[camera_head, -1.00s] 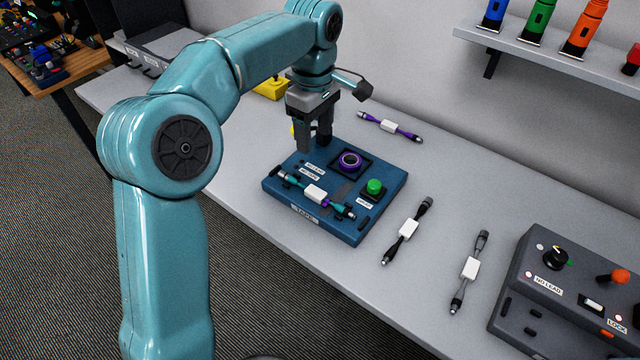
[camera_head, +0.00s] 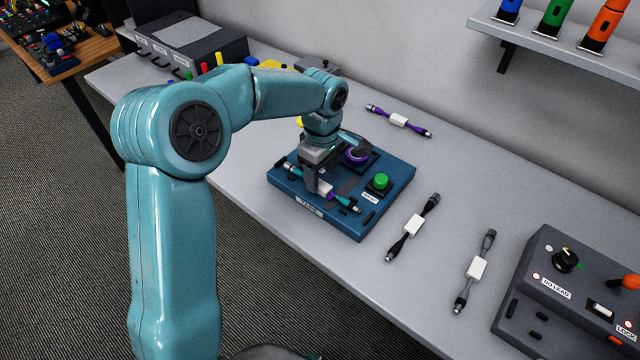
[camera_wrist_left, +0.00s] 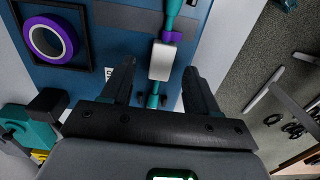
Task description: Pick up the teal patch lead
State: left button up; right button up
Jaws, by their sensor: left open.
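The teal patch lead (camera_head: 345,204) lies across cradles on the blue tape station (camera_head: 385,200). It has a white sleeve with a purple band beside it. In the left wrist view the lead (camera_wrist_left: 172,12) runs between the two fingers. My left gripper (camera_head: 317,186) is open, low over the lead's sleeve, and hides part of it. In the left wrist view my left gripper (camera_wrist_left: 158,72) has one finger on each side of the lead, with a gap on both sides. My right gripper is not in view.
A purple tape roll (camera_head: 356,155) and green button (camera_head: 380,181) stand on the station. A purple lead (camera_head: 398,120) lies behind, a black lead (camera_head: 413,226) and a grey lead (camera_head: 476,268) to the right. A grey test box (camera_head: 570,290) stands at far right.

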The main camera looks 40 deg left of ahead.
aim_at(321, 187)
pick_arm(q)
jog(key=shift+s+f, duration=0.2)
jog(key=shift+f, duration=1)
jog(key=shift+w, duration=0.15)
grip_shut()
